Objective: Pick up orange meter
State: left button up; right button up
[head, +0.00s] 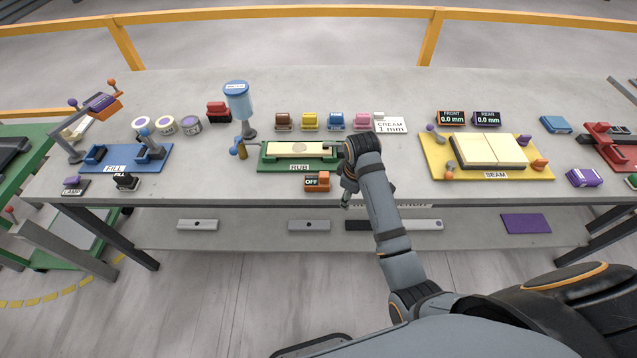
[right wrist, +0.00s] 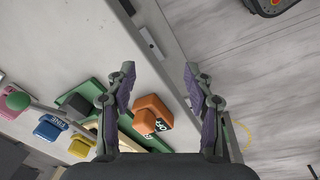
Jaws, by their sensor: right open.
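An orange box with a dark OFF display (head: 317,181) sits at the front edge of the slab, before the green RUB fixture. It also shows in the right wrist view (right wrist: 152,114), beside the left finger. Another orange-cased meter, reading FRONT 0.0 mm (head: 451,118), stands at the back right behind the yellow SEAM board. My right gripper (right wrist: 158,75) is open, with nothing between its fingers. In the head view it is just right of the OFF box, near the slab's front edge, partly hidden by its wrist. My left gripper is not in view.
The green RUB fixture (head: 271,167) lies behind the OFF box. The yellow SEAM board (head: 436,165) is to the right, with a purple REAR meter (head: 487,118) behind it. Several coloured blocks line the back. A shelf (head: 260,238) runs below the slab.

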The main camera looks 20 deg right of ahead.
aim_at(322, 174)
jog(key=w+a+r+n+g, duration=0.2)
jog(key=w+a+r+n, duration=0.35)
jog(key=w+r, duration=0.45)
jog(key=shift+n, duration=0.45)
jog(key=f+b, duration=0.5)
jog(key=f, duration=0.1)
jog(key=shift+w+b, duration=0.2)
jog(key=shift+b, duration=0.1)
jog(key=shift+r, duration=0.1)
jog(key=f+b, duration=0.4)
jog(key=f, duration=0.1)
jog(key=shift+s+a+f, duration=0.15)
jog(key=shift+s+a, duration=0.05)
jog(key=shift+s, duration=0.05)
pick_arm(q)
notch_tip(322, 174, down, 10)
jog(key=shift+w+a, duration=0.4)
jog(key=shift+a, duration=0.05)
pick_arm(e)
jog(key=shift+w, duration=0.1)
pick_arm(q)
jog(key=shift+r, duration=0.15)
pick_arm(e)
jog(key=shift+c, duration=0.4)
jog(key=shift+r, duration=0.2)
jog(key=shift+c, duration=1.3)
grip_shut()
